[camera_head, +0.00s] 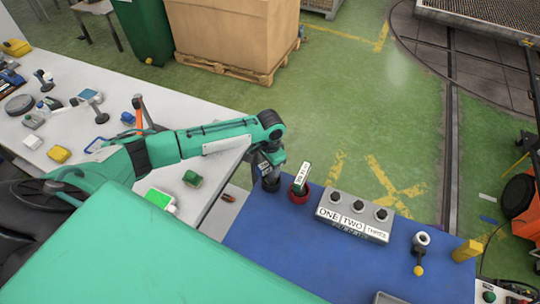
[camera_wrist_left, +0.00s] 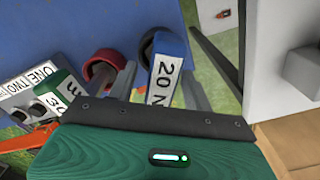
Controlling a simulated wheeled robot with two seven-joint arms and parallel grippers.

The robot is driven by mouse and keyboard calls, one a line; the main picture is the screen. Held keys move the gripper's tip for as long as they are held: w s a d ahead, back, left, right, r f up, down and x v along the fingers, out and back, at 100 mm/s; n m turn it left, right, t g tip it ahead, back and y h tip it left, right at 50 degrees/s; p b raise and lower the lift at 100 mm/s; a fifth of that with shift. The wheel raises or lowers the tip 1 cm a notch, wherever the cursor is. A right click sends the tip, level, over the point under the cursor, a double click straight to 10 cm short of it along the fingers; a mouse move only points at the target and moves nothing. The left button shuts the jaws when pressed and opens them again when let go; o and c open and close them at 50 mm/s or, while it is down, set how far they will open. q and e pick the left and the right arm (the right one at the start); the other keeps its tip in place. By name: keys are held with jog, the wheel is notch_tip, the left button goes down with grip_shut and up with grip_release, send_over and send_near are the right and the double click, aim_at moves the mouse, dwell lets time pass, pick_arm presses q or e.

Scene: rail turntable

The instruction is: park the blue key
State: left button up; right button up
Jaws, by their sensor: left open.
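The blue key (camera_wrist_left: 168,45) carries a white label reading "20 N" and shows in the left wrist view. In the head view the gripper mostly hides the key, above a dark round holder (camera_head: 271,185). My right gripper is not in view.
A green labelled key (camera_head: 304,175) stands in a red holder (camera_head: 298,191) close to the right of my gripper. A grey-topped post (camera_head: 421,239) and a yellow block (camera_head: 467,251) stand at the right. The blue tabletop (camera_head: 300,250) is clear in front.

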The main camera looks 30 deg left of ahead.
pick_arm(q)
notch_tip(320, 180, up, 13)
jog(key=b, duration=0.3)
jog(key=shift+b, duration=0.4)
jog(key=shift+s, duration=0.1)
